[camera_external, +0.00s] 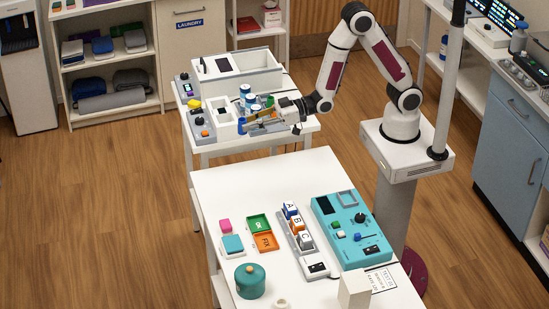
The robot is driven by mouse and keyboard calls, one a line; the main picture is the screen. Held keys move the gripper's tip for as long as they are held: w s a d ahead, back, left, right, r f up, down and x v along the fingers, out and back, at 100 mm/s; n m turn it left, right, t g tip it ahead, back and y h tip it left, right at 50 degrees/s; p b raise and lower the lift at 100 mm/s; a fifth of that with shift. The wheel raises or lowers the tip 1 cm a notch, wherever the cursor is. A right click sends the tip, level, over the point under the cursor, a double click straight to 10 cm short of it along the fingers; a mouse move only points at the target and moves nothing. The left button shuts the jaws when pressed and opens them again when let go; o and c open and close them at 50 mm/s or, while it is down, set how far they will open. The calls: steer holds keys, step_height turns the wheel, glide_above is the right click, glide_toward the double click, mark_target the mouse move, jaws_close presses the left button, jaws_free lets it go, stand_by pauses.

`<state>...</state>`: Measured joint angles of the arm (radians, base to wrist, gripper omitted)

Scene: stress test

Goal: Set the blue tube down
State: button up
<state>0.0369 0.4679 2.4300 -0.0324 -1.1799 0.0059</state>
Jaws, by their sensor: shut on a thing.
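My gripper (252,122) reaches left from the arm over the right side of the far white table. It is shut on the blue tube (242,127), a small dark-blue piece at its fingertips. The gripper covers part of the tube, and whether its lower end touches anything is too small to tell.
White jars with blue bands (246,91) and small coloured items crowd close behind my gripper. White device boxes (222,115) stand to the left. The near table (215,183) holds a teal device (350,230), a lettered block rack (300,240), coloured trays and a green pot (250,281).

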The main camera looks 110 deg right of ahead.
steer(key=shift+a, duration=0.75)
stand_by(0.5)
steer(key=shift+r, duration=2.65)
steer(key=s+d+r+m+h, duration=0.1)
steer(key=s+d, duration=0.2)
steer(key=d, duration=0.8)
steer(key=s+d+h, duration=0.1)
steer(key=s+d, duration=0.2)
steer(key=d, duration=0.9)
steer(key=s+d+f+m+h, duration=0.1)
steer(key=s+d, duration=1.4)
steer(key=s, duration=0.3)
step_height(320, 180, down, 7)
steer(key=shift+w+a+g, duration=0.15)
steer(key=shift+a+g, duration=0.05)
steer(key=shift+g, duration=0.1)
